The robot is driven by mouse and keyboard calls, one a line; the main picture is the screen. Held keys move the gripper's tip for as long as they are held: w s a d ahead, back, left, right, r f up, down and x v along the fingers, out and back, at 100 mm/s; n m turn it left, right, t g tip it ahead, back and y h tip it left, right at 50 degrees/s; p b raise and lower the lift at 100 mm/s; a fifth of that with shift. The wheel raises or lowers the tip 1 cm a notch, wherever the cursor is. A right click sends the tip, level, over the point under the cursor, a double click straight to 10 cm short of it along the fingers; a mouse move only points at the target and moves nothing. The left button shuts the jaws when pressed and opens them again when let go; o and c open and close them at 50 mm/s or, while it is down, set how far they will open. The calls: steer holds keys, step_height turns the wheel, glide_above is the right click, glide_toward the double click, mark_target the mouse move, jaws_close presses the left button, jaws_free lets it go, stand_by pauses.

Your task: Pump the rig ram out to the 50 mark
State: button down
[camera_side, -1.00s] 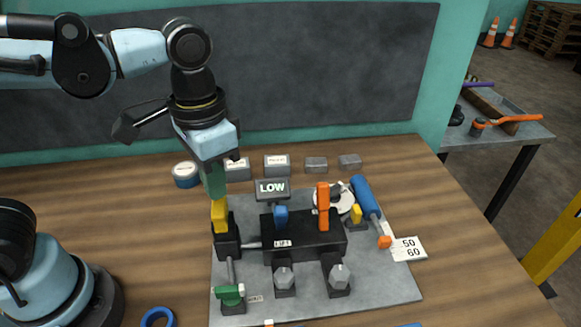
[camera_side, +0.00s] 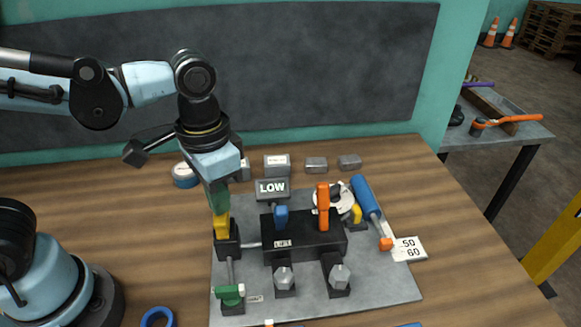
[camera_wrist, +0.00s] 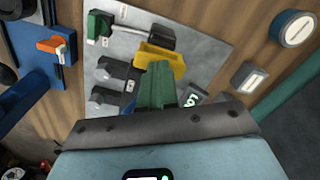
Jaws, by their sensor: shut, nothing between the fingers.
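My gripper (camera_side: 218,199) has green fingers, shut and empty, pointing down. Its tips are at the top of the yellow pump handle (camera_side: 222,223); contact looks likely but the exact touch is hidden. In the wrist view the shut fingers (camera_wrist: 159,68) overlap the yellow handle (camera_wrist: 163,57). The blue ram (camera_side: 366,196) lies at the right of the rig, with its orange tip (camera_side: 386,243) beside the scale plate (camera_side: 408,248), which shows 50 and 60. The tip is close to the 50 line, but exact alignment is too small to tell.
A black valve block (camera_side: 303,239) carries a blue lever (camera_side: 281,214) and an upright orange lever (camera_side: 323,207). The sign (camera_side: 272,188) reads LOW. A green-handled valve (camera_side: 230,293) is at the front left. A round gauge (camera_side: 345,201) and several small blocks stand behind.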

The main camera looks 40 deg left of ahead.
steer(key=shift+r, duration=1.7)
steer(key=shift+r, duration=2.5)
steer(key=w+a+f+n+t, duration=0.3)
steer(key=a+f+t, duration=0.4)
steer(key=a, duration=0.4)
steer(key=shift+w, duration=0.4)
